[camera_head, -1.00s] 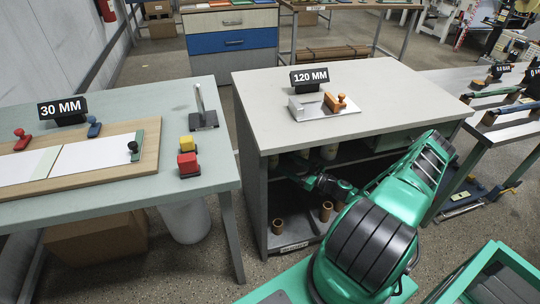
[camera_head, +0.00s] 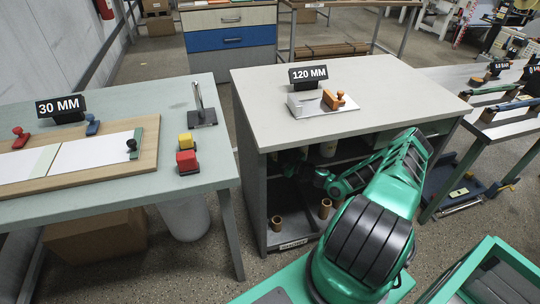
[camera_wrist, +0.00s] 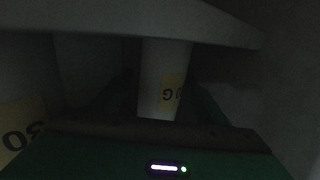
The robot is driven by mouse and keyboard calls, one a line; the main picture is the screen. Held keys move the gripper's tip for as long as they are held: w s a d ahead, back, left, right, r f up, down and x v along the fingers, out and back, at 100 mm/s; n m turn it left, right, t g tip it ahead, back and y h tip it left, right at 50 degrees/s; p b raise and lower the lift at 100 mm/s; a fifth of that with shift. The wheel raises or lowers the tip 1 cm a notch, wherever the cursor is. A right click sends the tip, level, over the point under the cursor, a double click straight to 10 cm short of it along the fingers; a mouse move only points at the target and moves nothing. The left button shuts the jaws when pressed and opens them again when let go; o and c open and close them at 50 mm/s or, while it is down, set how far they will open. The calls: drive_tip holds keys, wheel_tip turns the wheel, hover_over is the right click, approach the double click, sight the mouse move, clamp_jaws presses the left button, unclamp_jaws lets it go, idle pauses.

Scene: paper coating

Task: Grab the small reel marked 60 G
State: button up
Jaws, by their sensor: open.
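A pale reel (camera_wrist: 163,75) stands in the middle of the dark wrist view. In the head view my gripper (camera_head: 291,163) is inside the cabinet under the table with the 120 MM sign, mostly in shadow.
Another yellow label (camera_wrist: 22,125) shows at the left of the wrist view. A pale board edge (camera_wrist: 150,20) crosses above the reel. In the head view, a pale reel (camera_head: 328,149) stands on the upper shelf, with brown tubes (camera_head: 324,208) below. The cabinet top (camera_head: 400,110) is overhead.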

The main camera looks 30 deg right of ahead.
drive_tip(key=shift+c, duration=0.3)
drive_tip(key=c, duration=1.1)
